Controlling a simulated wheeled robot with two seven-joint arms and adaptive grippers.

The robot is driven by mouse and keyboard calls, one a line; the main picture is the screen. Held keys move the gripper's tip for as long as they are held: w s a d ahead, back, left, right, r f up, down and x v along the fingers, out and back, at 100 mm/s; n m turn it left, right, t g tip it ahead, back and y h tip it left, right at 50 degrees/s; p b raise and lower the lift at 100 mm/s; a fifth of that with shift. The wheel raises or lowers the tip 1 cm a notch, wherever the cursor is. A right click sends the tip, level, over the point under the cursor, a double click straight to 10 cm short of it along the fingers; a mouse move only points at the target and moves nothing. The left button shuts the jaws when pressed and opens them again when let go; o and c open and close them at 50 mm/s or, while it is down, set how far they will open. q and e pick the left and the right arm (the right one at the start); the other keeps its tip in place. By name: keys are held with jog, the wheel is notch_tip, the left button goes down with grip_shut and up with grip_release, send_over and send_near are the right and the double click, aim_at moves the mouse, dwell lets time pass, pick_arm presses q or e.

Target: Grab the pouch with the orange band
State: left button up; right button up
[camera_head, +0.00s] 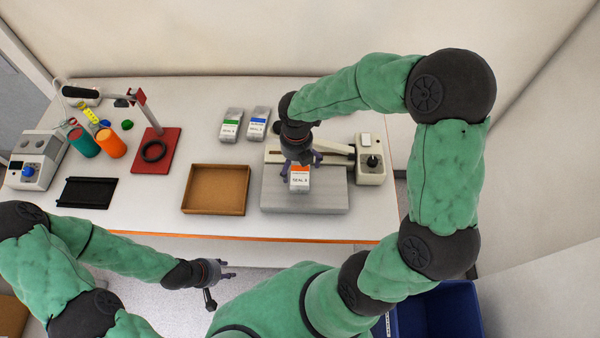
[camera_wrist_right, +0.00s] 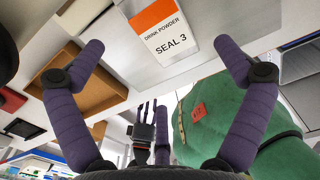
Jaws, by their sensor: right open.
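The pouch with the orange band (camera_head: 299,181) is on the grey plate of a sealing machine, below my right gripper (camera_head: 302,163). In the right wrist view the same pouch (camera_wrist_right: 165,32) shows its white label reading "DRINK POWDER SEAL 3", at the top centre. My right gripper (camera_wrist_right: 160,50) is open there, with one finger on each side of the pouch and visible gaps to both. My left gripper (camera_head: 224,277) is off the table's front edge, empty, with its fingers apart.
The sealing machine (camera_head: 333,193) has an arm and a knob at right. A pouch with a green band (camera_head: 231,125) and one with a blue band (camera_head: 258,123) are behind. An empty brown tray (camera_head: 217,166) is left of the plate. A red stand (camera_head: 157,151) is farther left.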

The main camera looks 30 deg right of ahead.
aim_at(296, 175)
notch_tip(296, 175, down, 2)
jog(key=shift+w+d+f, duration=0.1)
jog(key=shift+w+f, duration=0.05)
jog(key=shift+f, duration=0.05)
jog(key=shift+f+b, duration=0.3)
jog(key=shift+f, duration=0.2)
jog(key=f, duration=0.2)
jog(key=f+b, duration=0.1)
jog(key=f, duration=0.1)
jog(key=shift+w+f, duration=0.1)
jog(key=shift+w, duration=0.15)
jog(key=c, duration=1.2)
jog(key=shift+o, duration=0.2)
